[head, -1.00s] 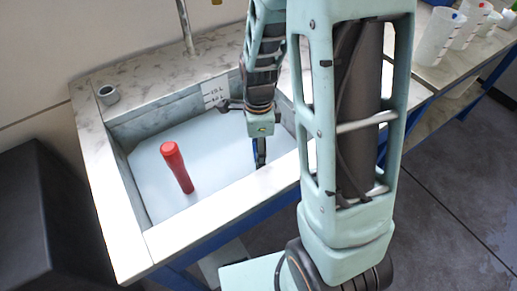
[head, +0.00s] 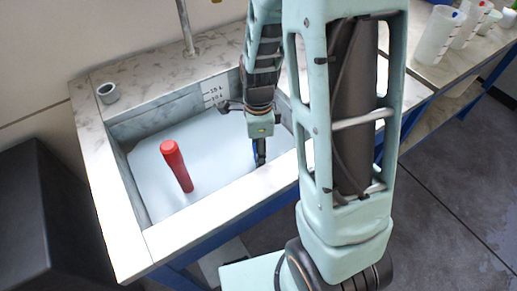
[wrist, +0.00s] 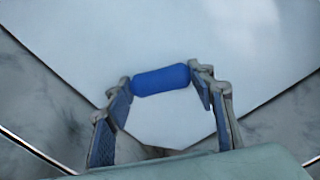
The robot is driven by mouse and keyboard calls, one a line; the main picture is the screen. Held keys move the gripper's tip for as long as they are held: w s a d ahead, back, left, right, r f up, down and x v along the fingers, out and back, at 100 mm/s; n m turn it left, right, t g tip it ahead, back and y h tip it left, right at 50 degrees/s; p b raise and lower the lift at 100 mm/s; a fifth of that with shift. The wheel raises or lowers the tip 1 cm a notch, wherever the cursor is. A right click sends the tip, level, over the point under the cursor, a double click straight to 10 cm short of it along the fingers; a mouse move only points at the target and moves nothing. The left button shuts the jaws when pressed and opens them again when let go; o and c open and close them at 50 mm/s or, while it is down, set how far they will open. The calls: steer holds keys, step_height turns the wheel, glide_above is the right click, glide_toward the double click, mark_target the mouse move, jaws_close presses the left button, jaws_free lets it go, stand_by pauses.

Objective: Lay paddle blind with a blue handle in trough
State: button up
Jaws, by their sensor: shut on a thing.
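The blue handle (wrist: 160,79) of the paddle blind lies crosswise between my gripper's fingertips in the wrist view. My gripper (head: 260,158) is shut on it, low inside the trough (head: 140,160) near its front wall. The blind's plate cannot be made out below the handle. In the head view the handle is mostly hidden by my fingers. The trough is a stone-walled basin with a smooth pale surface inside, which may be liquid. I cannot tell whether the blind touches the bottom.
A red cylindrical handle (head: 176,166) stands tilted in the left part of the trough. A white plate with volume marks (head: 214,93) is on the back wall. Clear beakers (head: 438,36) stand on the right counter.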

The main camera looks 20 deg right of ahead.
stand_by(0.3)
steer(key=o, duration=1.8)
steer(key=shift+o, duration=0.2)
steer(key=shift+f, duration=0.1)
